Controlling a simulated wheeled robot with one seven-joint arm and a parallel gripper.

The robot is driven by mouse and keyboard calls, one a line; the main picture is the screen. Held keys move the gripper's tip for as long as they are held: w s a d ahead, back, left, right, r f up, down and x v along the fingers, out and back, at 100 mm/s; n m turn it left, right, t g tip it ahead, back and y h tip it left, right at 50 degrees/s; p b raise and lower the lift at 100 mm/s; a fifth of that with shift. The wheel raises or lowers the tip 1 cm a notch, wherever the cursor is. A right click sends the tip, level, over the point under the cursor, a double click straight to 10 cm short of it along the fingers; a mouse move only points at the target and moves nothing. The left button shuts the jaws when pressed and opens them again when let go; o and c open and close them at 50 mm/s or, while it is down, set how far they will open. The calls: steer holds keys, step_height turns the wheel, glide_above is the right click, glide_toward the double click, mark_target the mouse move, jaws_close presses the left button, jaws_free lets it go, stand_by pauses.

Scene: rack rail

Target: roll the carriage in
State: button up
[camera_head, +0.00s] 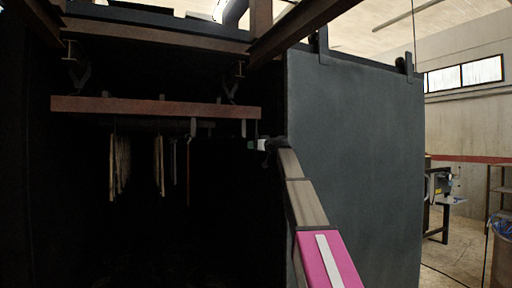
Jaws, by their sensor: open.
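The carriage (150,106) shows as a reddish-brown crossbar hung by two trolley hangers, the left one (76,72) and the right one (232,82), under the overhead steel rails. Pale strips (119,165) and thin rods (188,175) hang below it inside a dark opening. My arm reaches up from the bottom right. My gripper (256,144) is small and dark at the arm's end, just below the bar's right end, near a thin hanging piece. It is open; I cannot tell whether it touches anything. The depth of the opening is hidden in black.
A large dark grey sliding door (352,150) on top rollers stands right of the opening, beside my arm. A steel beam (300,30) runs overhead. At the far right are a bench with a machine (438,183), a bin (501,240) and open concrete floor (458,258).

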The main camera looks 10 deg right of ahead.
stand_by(0.3)
steer(key=v, duration=0.9)
stand_by(0.8)
steer(key=shift+s, duration=0.15)
